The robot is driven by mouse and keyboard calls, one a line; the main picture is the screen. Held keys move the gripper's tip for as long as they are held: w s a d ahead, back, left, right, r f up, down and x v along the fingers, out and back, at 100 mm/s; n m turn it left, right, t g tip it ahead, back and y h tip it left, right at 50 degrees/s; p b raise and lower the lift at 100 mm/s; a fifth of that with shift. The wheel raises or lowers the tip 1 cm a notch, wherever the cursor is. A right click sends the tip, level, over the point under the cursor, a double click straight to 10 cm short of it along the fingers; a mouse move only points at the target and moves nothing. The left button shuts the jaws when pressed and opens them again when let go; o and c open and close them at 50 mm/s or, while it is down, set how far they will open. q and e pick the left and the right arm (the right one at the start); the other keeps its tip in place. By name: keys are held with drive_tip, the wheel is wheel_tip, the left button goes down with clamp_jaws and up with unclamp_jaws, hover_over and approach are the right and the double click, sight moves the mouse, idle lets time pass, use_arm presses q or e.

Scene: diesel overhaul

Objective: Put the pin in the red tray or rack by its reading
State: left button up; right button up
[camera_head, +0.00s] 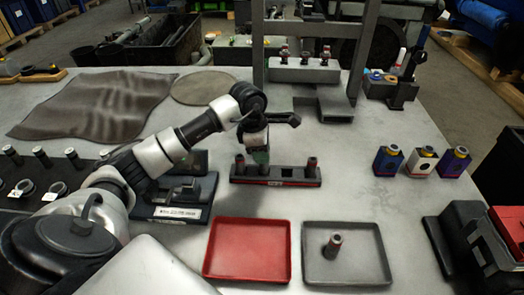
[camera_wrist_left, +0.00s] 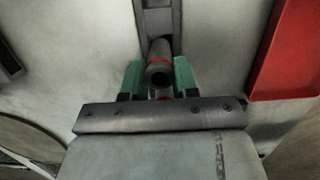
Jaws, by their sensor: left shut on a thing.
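A dark rack (camera_head: 292,181) with a small red label stands mid-table. One pin (camera_head: 240,162) stands at its left end and another (camera_head: 311,168) at its right end. My left gripper (camera_head: 260,152) is over the rack's middle. In the left wrist view its green pads (camera_wrist_left: 159,80) are shut on a grey pin with a red band (camera_wrist_left: 159,50). I cannot tell whether this pin is still seated in the rack. The empty red tray (camera_head: 247,276) lies in front of the rack. The grey tray (camera_head: 376,277) beside it holds an upright pin (camera_head: 333,245).
A metal frame (camera_head: 258,50) and a block with several pins (camera_head: 303,69) stand behind the rack. A dark fixture (camera_head: 183,195) is left of the rack. The table between rack and boxes is clear.

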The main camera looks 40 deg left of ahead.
use_arm(q)
drive_tip(key=shift+f, duration=0.1)
drive_tip(key=shift+f+b, duration=0.45)
drive_tip(key=shift+b, duration=0.15)
drive_tip(key=shift+f, duration=0.15)
idle(0.3)
drive_tip(key=shift+f+b, duration=0.35)
drive_tip(key=shift+b, duration=0.15)
drive_tip(key=o, duration=1.4)
drive_tip(key=shift+r, duration=0.15)
